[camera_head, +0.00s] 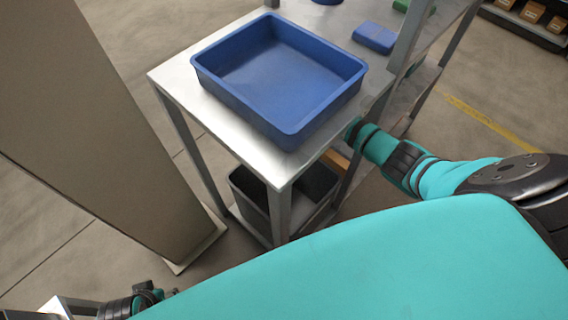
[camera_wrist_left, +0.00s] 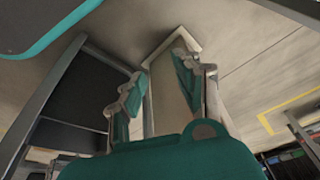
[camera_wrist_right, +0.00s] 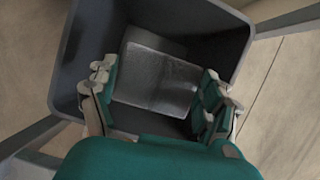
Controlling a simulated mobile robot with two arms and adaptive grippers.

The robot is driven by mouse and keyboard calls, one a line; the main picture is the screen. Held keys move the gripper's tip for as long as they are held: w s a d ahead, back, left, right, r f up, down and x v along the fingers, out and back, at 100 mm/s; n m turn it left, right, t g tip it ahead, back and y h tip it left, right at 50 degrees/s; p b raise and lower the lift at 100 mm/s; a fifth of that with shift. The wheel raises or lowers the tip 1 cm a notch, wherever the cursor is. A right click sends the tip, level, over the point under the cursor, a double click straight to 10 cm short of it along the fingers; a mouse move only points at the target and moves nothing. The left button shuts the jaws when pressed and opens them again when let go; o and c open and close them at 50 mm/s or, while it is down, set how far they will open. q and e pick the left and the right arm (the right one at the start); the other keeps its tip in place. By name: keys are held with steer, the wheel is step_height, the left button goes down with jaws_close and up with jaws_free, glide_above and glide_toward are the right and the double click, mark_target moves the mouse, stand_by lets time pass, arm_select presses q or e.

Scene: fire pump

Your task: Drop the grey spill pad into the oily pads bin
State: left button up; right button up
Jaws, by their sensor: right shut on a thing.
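The grey spill pad (camera_wrist_right: 155,82) is a flat grey square seen between the fingers of my right gripper (camera_wrist_right: 158,95), which is shut on it. In the right wrist view, the pad shows against the inside of a dark grey open bin (camera_wrist_right: 222,28). How far it is above the bin floor cannot be told. In the head view, the bin (camera_head: 248,208) stands under the metal table; my right gripper is hidden there. My left gripper (camera_wrist_left: 160,88) is open and empty in the left wrist view, and partly shows at the lower left of the head view (camera_head: 150,296).
A large blue tray (camera_head: 225,92) sits on the metal table (camera_head: 175,78). A blue block (camera_head: 375,38) lies farther back. Table legs frame the bin. A thick beige column (camera_head: 95,110) stands at the left. Open floor lies beyond the table.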

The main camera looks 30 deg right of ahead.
steer(key=shift+f+b, duration=0.5)
steer(key=shift+b, duration=0.05)
arm_select(q)
steer(key=b+v, duration=0.3)
steer(key=v, duration=0.2)
arm_select(e)
step_height(320, 180, down, 3)
steer(key=shift+r, duration=0.15)
arm_select(q)
steer(key=w+d+r+t+h+b, duration=0.1)
steer(key=w+d+r+t, duration=0.1)
steer(key=w, duration=0.4)
steer(key=w+d+r+t+h+b, duration=0.1)
steer(key=w+r+t, duration=0.4)
steer(key=w+t, duration=0.1)
steer(key=shift+d+b, duration=0.3)
steer(key=shift+d, duration=0.1)
arm_select(e)
steer(key=shift+f, duration=0.6)
arm_select(q)
steer(key=shift+f, duration=0.1)
arm_select(e)
steer(key=o, duration=0.9)
steer(key=v, duration=0.7)
steer(key=shift+d+r, duration=0.15)
steer(key=shift+r, duration=0.05)
steer(key=shift+w, duration=0.1)
